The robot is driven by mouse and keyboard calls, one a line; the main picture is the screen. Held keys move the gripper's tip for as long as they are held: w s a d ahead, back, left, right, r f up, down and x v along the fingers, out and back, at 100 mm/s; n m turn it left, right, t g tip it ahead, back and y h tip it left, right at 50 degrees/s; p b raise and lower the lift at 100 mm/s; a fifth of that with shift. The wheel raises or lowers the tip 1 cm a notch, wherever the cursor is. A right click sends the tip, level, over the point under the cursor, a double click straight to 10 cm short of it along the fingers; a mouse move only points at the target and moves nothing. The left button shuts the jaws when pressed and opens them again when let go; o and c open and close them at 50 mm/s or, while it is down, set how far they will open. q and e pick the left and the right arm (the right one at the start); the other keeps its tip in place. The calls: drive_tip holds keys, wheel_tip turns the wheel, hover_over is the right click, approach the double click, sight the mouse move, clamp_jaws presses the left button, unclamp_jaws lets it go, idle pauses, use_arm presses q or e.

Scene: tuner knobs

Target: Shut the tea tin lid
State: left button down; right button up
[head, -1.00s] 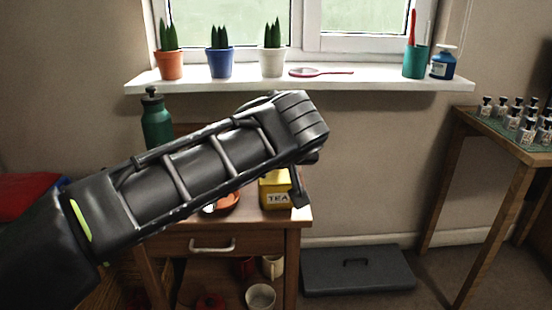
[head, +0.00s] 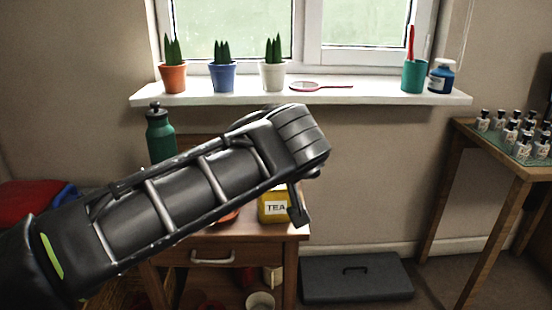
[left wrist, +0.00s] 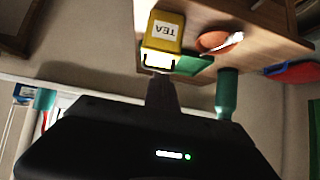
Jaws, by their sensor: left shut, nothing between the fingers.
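The yellow tea tin (head: 274,209), with a white TEA label, stands on the small wooden table, partly covered by my left arm. In the left wrist view the tin (left wrist: 164,27) appears upside down, with a bright white patch at its top end. The arm hides the tin's top in the head view, and I cannot tell the lid's angle. My left gripper (head: 299,217) is shut and empty at the tin's right side. In the wrist view the gripper (left wrist: 160,80) points at the tin's top end; I cannot tell if they touch.
A green bottle (head: 160,135) stands on the table behind my arm. An orange dish (left wrist: 214,40) and a flat green item (left wrist: 194,65) lie near the tin. The windowsill (head: 330,98) with pots is above. A grey case (head: 356,277) lies on the floor.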

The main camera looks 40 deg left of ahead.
use_arm(q)
drive_tip(key=s+d, duration=0.1)
drive_tip(key=s, duration=0.1)
drive_tip(key=s+d, duration=0.2)
drive_tip(key=shift+d+f, duration=0.25)
drive_tip(key=shift+f, duration=0.15)
